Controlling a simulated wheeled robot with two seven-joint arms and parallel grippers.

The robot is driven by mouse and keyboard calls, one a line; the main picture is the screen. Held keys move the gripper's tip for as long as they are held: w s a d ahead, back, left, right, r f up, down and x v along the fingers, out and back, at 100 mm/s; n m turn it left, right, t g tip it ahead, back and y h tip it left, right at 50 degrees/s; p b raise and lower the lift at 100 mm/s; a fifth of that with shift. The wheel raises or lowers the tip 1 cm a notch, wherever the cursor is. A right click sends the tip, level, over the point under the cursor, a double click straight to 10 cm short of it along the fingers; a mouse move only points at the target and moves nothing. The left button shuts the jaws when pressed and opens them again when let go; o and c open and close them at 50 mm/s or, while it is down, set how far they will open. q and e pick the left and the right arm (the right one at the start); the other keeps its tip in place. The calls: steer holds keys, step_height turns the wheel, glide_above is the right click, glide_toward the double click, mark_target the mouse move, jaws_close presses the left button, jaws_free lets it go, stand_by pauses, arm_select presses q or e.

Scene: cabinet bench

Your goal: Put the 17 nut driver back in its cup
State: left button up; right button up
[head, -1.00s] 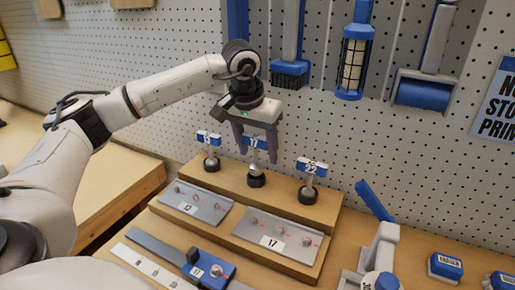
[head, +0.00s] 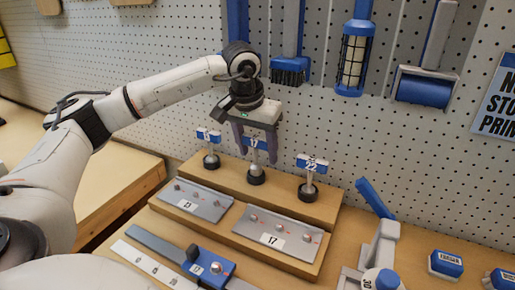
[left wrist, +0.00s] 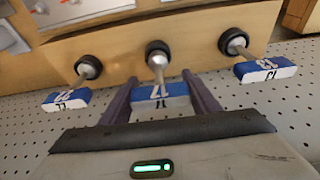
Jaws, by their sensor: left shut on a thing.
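The 17 nut driver (head: 254,143) has a blue and white handle marked 17 and a metal shaft. It also shows in the left wrist view (left wrist: 160,93). My left gripper (head: 257,156) is shut on its handle, one dark finger on each side; its fingers also show in the left wrist view (left wrist: 160,80). The driver stands about upright, its shaft's lower end at the black middle cup (head: 256,177) on the wooden step. In the left wrist view the shaft meets this cup (left wrist: 157,50); how deep it sits is hidden. My right gripper is not in view.
The 13 driver (head: 208,137) stands in the left cup and the 22 driver (head: 312,163) in the right cup, both close by. Grey plates with bolts (head: 278,236) lie in front.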

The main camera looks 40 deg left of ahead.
arm_select(q)
steer(key=shift+f+b, duration=0.55)
steer(key=shift+f, duration=0.35)
steer(key=o, duration=1.3)
steer(key=shift+o, duration=0.2)
steer(key=v, duration=1)
steer(key=shift+r, duration=0.15)
